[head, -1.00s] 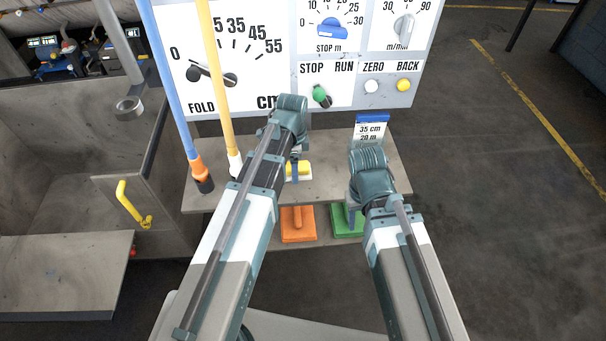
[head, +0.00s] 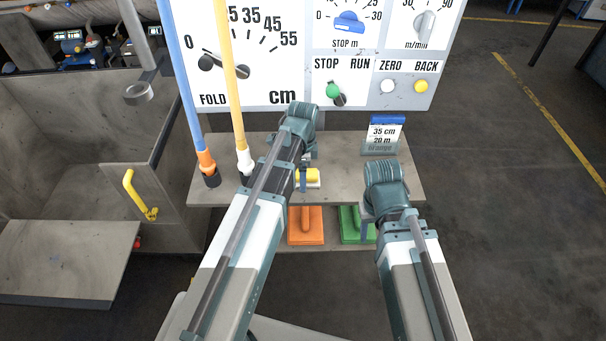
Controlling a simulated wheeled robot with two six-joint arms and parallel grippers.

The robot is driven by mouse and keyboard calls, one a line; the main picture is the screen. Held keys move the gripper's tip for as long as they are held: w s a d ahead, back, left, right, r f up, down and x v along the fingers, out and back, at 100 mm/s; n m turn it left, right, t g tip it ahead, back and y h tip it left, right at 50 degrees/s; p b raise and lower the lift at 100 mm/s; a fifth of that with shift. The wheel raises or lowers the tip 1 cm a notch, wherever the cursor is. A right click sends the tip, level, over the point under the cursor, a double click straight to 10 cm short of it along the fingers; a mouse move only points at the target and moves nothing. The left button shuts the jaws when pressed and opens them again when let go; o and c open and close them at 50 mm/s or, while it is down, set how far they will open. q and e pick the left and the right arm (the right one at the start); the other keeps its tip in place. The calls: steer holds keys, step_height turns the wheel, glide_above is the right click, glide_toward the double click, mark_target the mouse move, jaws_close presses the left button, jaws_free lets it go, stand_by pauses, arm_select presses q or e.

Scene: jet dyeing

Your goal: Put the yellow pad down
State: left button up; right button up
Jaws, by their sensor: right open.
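The yellow pad (head: 313,176), yellow on top with a pale base, shows at the grey shelf (head: 235,180) below the dial panel. My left gripper (head: 303,181) points down at the pad's left side and partly covers it. I cannot tell whether its fingers hold the pad, or whether the pad touches the shelf. My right gripper (head: 367,226) is open, pointing down beside the green pad (head: 350,224) and partly hiding it. The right fingers are mostly hidden behind the wrist.
An orange pad (head: 305,226) sits on a lower ledge, left of the green one. A blue-topped card (head: 385,133) stands on the shelf's right. A blue pole (head: 184,85) and a yellow pole (head: 230,85) stand at the shelf's left. The dial panel (head: 275,85) rises behind.

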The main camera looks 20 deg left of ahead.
arm_select(q)
steer(key=shift+o, duration=0.6)
step_height(320, 180, up, 12)
steer(key=r+p, duration=0.1)
steer(key=p, duration=1.2)
steer(key=s+d+n+y, duration=0.1)
steer(key=s+d+n, duration=0.9)
steer(key=s, duration=0.4)
steer(key=shift+s+d+f+n+b, duration=0.15)
steer(key=shift+d+f+n+b, duration=0.15)
steer(key=shift+n, duration=0.2)
